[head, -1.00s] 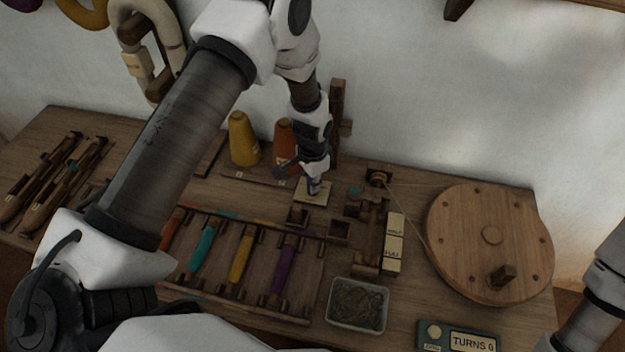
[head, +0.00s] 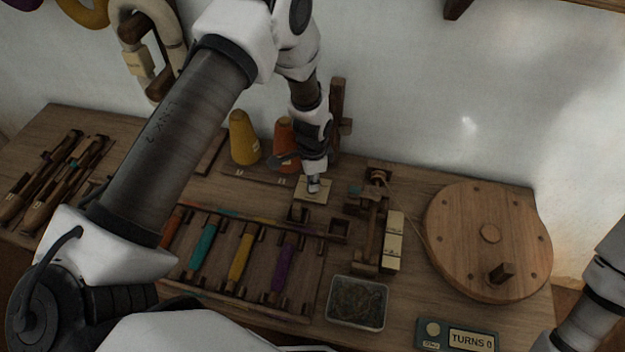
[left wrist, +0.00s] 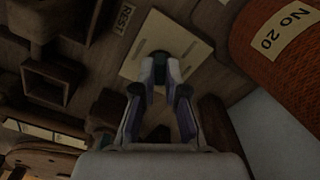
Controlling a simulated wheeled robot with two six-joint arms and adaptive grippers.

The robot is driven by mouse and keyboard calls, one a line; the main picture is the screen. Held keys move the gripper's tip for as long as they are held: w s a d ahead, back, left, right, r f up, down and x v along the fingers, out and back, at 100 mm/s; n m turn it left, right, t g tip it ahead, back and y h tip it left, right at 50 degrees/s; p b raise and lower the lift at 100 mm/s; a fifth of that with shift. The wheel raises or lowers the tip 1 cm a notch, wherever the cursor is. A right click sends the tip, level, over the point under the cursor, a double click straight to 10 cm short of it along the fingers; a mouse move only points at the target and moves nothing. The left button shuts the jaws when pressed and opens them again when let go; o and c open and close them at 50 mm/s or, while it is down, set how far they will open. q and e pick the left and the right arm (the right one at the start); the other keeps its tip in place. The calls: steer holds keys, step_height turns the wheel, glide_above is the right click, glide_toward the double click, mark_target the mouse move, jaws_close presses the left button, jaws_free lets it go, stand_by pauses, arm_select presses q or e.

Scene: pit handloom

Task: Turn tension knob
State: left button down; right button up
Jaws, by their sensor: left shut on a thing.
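A pale square plate (head: 325,195) lies on the bench behind the bobbin rack. It also shows in the left wrist view (left wrist: 143,48), with a small dark knob (left wrist: 161,54) at its middle. My left gripper (head: 313,188) points down over the plate. In the left wrist view its fingertips (left wrist: 160,72) are shut on the knob, one on each side. The fingers hide most of the knob, and any mark on it cannot be made out. My right gripper is out of view; only part of that arm shows at the right edge.
An orange cone (head: 284,131) stands close behind the gripper, near a yellow cone (head: 243,140) and a wooden post (head: 338,120). A bobbin rack (head: 308,270), a tray (head: 357,303), a large wooden wheel (head: 465,240) and a counter reading TURNS 0 (head: 457,338) fill the bench.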

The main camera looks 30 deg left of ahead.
arm_select(q)
steer(key=c, duration=1.2)
jaws_free()
steer(key=shift+r, duration=0.15)
step_height(320, 180, up, 12)
steer(key=shift+f, duration=0.1)
